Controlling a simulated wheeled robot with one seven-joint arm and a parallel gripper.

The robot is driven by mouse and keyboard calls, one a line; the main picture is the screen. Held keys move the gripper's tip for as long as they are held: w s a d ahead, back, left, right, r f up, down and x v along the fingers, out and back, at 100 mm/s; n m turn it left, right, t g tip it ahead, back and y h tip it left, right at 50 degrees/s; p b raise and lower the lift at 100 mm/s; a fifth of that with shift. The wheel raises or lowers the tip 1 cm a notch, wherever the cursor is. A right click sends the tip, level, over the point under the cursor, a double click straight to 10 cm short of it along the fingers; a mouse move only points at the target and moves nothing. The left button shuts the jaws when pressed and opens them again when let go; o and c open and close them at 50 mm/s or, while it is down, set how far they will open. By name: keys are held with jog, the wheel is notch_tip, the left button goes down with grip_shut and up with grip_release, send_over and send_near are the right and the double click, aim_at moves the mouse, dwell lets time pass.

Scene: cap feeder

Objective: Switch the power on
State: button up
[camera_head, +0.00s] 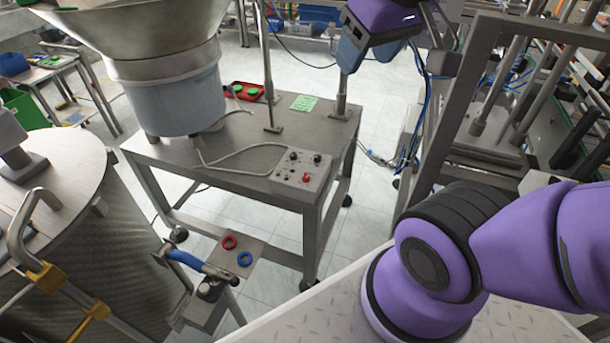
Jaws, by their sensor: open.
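The grey control box (300,172) sits on the near right corner of the steel table (245,143). Its sloped top carries several small dark knobs or switches and a red button (306,178). The box is uncovered, but its markings are too small to read and I cannot tell which control is the power switch or how it is set. The end of my purple arm with my gripper (351,58) is at the top, right of centre, above and apart from the box. The fingers are hard to make out; nothing shows held.
A large steel bowl feeder (168,85) stands on the table's left, with a cable to the box. A red tray (243,91) and green sheet (304,103) lie behind. A steel post (341,95) rises at the table's far right. A metal frame (465,100) stands right.

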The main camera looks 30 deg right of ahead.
jog(key=w+d+f+n+g+h, duration=0.1)
jog(key=w+f+n+g, duration=0.3)
jog(key=w, duration=0.8)
jog(key=n+g+h, duration=0.3)
jog(key=n, duration=0.6)
send_over(306, 175)
jog(key=w+a, duration=0.2)
jog(key=a, duration=0.2)
notch_tip(306, 175, down, 35)
jog(key=x, duration=1.1)
jog(key=shift+a, duration=0.15)
jog(key=shift+c, duration=0.2)
jog(key=c, duration=0.9)
